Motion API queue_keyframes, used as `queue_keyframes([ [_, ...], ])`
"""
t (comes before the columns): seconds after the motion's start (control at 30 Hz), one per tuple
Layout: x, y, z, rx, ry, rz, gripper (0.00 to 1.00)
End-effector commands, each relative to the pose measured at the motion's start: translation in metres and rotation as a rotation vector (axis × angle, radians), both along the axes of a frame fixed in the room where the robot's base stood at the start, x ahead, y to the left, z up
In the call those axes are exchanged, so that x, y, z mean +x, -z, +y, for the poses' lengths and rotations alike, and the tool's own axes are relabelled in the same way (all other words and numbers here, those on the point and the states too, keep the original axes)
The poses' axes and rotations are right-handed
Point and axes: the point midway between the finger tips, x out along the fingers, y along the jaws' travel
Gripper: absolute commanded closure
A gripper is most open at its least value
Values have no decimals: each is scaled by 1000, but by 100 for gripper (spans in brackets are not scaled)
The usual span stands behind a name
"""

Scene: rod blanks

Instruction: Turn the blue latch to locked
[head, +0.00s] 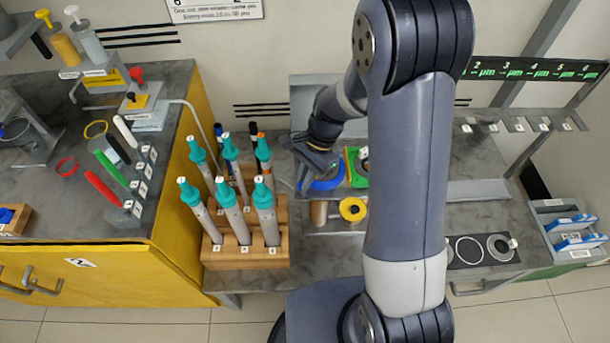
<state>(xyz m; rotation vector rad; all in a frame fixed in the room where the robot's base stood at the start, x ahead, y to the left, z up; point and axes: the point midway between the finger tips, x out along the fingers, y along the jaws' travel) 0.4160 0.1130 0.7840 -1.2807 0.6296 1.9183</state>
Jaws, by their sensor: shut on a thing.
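A blue rounded part (326,183), which looks like the blue latch, is on the grey bench at the back, left of my upright arm link. My gripper (308,180) reaches down to it from above and is shut on it at its left side. The gripper's body hides part of the blue part, and the fingertips are small and hard to make out. I cannot read which way the latch is turned.
A green part (356,167) stands close right of the blue part, and a yellow ring (353,209) lies in front. A wooden rack (246,258) of several teal-topped tools stands left. A yellow cabinet (160,270) is farther left. Blue-handled items (575,222) sit far right.

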Motion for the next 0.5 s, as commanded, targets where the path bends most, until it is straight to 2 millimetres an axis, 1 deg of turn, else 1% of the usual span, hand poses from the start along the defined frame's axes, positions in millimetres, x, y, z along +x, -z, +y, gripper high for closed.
queue_keyframes([
  [0.2,1,-1,1,0,-119,0,100],
  [0.5,1,0,1,0,-191,0,100],
])
